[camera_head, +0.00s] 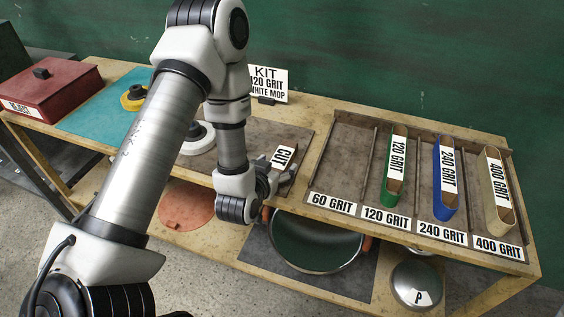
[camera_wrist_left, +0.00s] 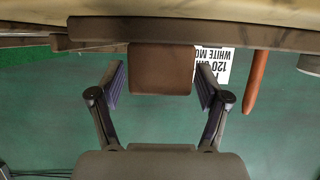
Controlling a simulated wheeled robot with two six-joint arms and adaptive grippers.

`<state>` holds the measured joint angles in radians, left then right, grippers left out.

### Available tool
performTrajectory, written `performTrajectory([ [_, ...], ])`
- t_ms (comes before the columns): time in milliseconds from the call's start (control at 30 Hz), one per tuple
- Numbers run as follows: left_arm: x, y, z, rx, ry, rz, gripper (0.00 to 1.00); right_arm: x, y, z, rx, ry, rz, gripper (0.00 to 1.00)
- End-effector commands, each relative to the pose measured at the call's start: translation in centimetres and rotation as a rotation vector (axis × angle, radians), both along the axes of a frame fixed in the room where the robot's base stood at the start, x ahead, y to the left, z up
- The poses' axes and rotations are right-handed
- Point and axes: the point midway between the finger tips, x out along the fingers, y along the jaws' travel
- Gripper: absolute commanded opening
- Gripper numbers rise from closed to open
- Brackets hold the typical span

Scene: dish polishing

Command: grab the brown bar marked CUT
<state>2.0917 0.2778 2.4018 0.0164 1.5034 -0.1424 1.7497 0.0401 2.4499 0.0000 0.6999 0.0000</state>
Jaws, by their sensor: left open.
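The bar marked CUT (camera_head: 284,155) lies on the brown mat near the middle of the bench, its white label showing in the head view. In the left wrist view its brown body (camera_wrist_left: 160,70) sits between the two fingertips, with a gap on both sides. My left gripper (camera_head: 270,174) is open at the near end of the bar, partly hidden by its own wrist in the head view. My right gripper is not in view.
A tray (camera_head: 422,185) on the right holds green, blue and tan grit belts, with the 60 GRIT slot empty. A KIT card (camera_head: 268,84) stands behind the bar. A pan (camera_head: 315,242) sits on the lower shelf. A red REJECT box (camera_head: 50,90) is far left.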

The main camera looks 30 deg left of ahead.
Motion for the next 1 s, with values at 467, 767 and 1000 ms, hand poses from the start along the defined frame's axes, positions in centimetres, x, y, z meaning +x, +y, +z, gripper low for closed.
performTrajectory([
  [467,2.7,0.5,-0.9,0.000,0.000,-0.001,0.48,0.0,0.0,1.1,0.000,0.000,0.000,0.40],
  [767,2.7,0.5,-0.9,0.000,-0.001,-0.001,0.00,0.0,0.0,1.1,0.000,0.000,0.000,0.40],
  [1000,2.8,0.6,-0.1,0.001,-0.003,0.000,0.00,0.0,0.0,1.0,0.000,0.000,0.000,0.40],
])
